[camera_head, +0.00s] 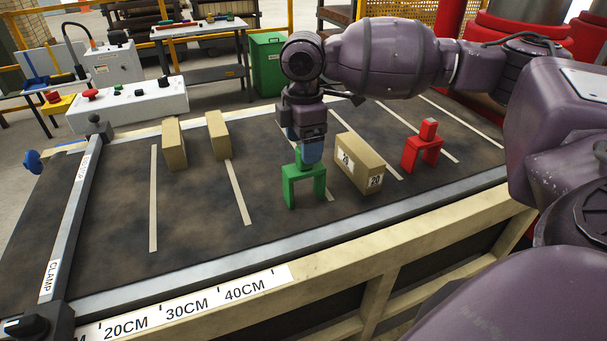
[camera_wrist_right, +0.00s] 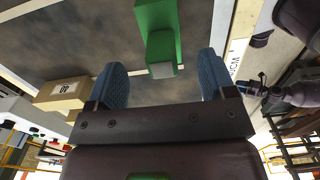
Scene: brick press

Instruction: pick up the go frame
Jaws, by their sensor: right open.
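The green frame (camera_head: 291,188), which I take as the go frame, stands upright on the dark table bed, an arch with a short post on top. In the right wrist view the green frame (camera_wrist_right: 160,40) reaches down between my blue fingers, with a visible gap on both sides. My right gripper (camera_head: 305,152) points down just above the arch, around the top of the post. The right gripper (camera_wrist_right: 163,62) is open and holds nothing. One finger partly hides the post in the head view. My left gripper is not in view.
A tan block with number labels (camera_head: 358,165) stands close right of the green frame, then a similar red frame (camera_head: 422,152). Two plain tan blocks (camera_head: 174,147) (camera_head: 218,136) stand further left. A clamp bar (camera_head: 70,225) crosses the left side. The front left bed is clear.

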